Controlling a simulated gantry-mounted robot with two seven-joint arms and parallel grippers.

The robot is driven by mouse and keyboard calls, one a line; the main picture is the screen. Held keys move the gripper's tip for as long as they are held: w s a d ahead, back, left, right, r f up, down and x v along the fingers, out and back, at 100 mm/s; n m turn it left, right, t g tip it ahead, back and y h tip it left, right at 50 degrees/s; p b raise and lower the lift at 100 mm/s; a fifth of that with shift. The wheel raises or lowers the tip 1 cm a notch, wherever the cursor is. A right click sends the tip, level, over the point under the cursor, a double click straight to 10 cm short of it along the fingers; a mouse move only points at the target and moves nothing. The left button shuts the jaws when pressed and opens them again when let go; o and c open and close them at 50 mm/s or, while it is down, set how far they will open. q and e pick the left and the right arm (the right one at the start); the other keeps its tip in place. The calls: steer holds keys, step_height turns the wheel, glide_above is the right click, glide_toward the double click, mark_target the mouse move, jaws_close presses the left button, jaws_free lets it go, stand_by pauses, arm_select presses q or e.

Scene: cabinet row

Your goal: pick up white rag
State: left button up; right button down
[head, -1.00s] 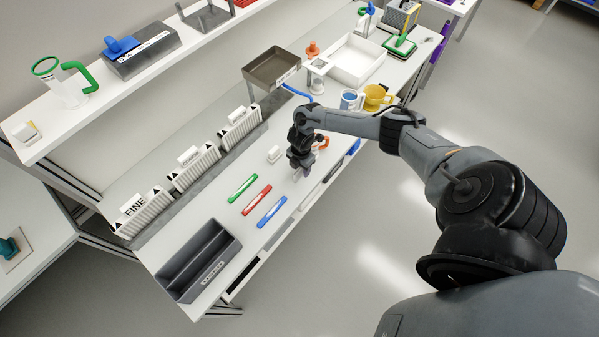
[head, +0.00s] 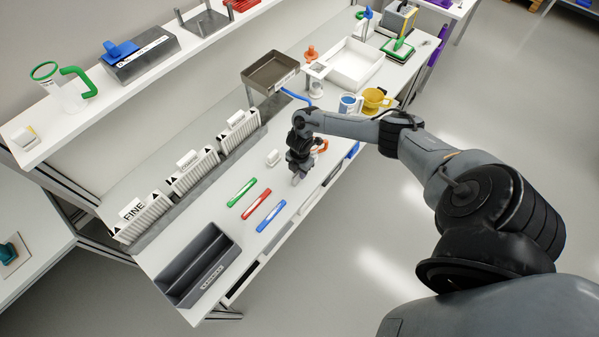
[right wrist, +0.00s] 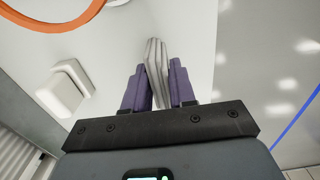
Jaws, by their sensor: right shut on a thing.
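My right gripper (right wrist: 156,85) is shut on the white rag (right wrist: 157,62). In the right wrist view the rag is a thin, folded, greyish-white strip upright between the purple fingers, its upper part sticking out past the tips. In the head view, the right gripper (head: 297,172) is low over the front part of the white worktop (head: 215,220). A small pale bit of the rag (head: 295,181) shows below it there. I cannot tell whether the rag touches the worktop. My left gripper is not in view.
A small white block (head: 272,157) and an orange ring (head: 321,146) are close to the gripper. A grey divided tray (head: 232,245) stands at the near end.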

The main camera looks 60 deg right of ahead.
step_height(320, 180, up, 4)
steer(key=shift+r, duration=0.1)
steer(key=s+d+r, duration=0.6)
steer(key=s+d, duration=0.1)
steer(key=d, duration=0.2)
steer(key=shift+s+r, duration=0.25)
